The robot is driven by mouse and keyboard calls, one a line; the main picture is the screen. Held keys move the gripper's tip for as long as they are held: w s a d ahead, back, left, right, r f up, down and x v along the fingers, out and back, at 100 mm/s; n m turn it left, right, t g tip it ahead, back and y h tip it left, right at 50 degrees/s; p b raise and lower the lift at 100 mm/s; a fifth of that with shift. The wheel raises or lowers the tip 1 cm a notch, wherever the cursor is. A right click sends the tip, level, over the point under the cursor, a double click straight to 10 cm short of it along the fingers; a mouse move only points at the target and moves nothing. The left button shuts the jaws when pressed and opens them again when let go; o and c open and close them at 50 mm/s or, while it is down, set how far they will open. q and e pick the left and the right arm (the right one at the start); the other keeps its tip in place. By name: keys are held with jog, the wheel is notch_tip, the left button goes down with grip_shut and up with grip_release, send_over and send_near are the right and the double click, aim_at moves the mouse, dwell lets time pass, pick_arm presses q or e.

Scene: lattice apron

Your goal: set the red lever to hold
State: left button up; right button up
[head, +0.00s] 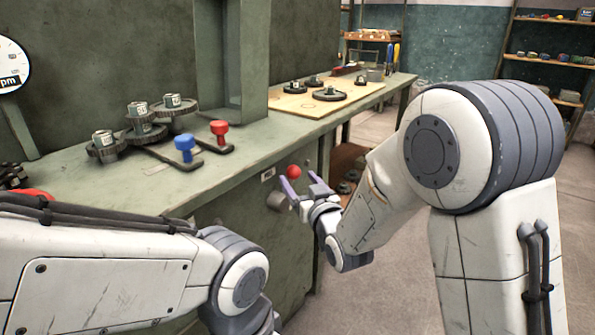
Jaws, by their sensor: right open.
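A red ball knob (294,171), which looks like the end of the red lever, sits at the front face of the green workbench (238,215). The lever's shaft and pivot are mostly hidden. My right gripper (299,182) is just below and around the knob in the picture, fingers apart and pointing up and left. I cannot tell whether a finger touches the knob.
On the bench top stand a red-topped handle (220,132), a blue-topped handle (184,147) and stacked gears (141,128). A wooden board (322,101) with more gears lies farther back. A green post (233,60) rises from the bench. The floor at right is open.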

jog(key=shift+x, duration=1)
grip_shut()
dwell(0.8)
